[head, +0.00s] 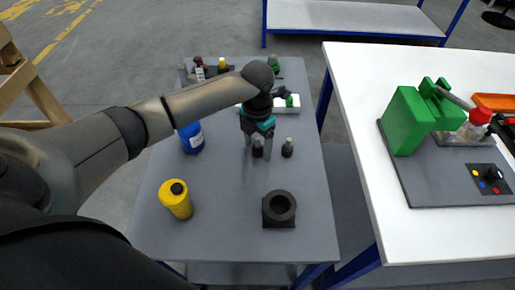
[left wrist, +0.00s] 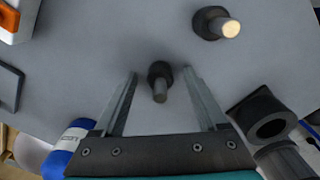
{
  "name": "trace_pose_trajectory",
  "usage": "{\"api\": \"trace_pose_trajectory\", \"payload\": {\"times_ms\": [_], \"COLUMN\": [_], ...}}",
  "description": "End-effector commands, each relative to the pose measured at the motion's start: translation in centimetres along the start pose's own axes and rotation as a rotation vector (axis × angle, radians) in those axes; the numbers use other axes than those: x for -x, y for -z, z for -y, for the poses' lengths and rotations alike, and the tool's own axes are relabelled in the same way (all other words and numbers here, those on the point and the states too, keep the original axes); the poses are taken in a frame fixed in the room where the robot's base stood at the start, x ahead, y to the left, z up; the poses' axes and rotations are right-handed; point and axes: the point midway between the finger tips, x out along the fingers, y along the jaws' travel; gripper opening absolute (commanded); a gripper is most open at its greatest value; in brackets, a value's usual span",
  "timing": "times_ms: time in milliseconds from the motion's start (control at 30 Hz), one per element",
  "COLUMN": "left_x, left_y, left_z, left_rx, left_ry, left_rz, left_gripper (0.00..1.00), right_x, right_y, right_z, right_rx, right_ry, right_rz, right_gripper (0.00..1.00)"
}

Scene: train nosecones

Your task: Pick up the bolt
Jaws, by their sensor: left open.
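A dark bolt with a grey shaft (head: 257,152) stands on the grey table, partly hidden by my left gripper (head: 258,147). In the left wrist view this bolt (left wrist: 159,80) shows between the two open fingers (left wrist: 160,74), with a gap on each side. The left gripper points down over it and holds nothing. A second, similar bolt (head: 287,148) stands just to its right in the head view. It also shows at the top of the left wrist view (left wrist: 217,24), outside the fingers. My right gripper is not in view.
A black block with a round hole (head: 279,208), a yellow bottle (head: 176,200) and a blue bottle (head: 191,138) stand on the grey table (head: 225,235). A white table (head: 360,90) with a green device (head: 408,120) is at right.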

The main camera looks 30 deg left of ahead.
Motion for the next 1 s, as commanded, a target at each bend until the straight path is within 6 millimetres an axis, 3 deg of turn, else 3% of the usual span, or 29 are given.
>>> {"api": "trace_pose_trajectory", "payload": {"times_ms": [67, 700, 1000], "left_x": [0.04, 0.07, 0.08], "left_y": [-0.01, 0.00, -0.01], "left_z": [0.01, 0.01, 0.01], "left_rx": [0.000, -0.001, 0.000], "left_ry": [0.000, 0.000, 0.000], "left_rz": [0.000, 0.000, 0.000], "left_gripper": [0.73, 0.01, 0.00], "right_x": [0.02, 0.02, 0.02], "right_y": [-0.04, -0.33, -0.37], "right_z": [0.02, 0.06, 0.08], "right_rx": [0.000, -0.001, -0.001], "right_ry": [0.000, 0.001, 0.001], "right_rz": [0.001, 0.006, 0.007], "right_gripper": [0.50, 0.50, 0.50]}}
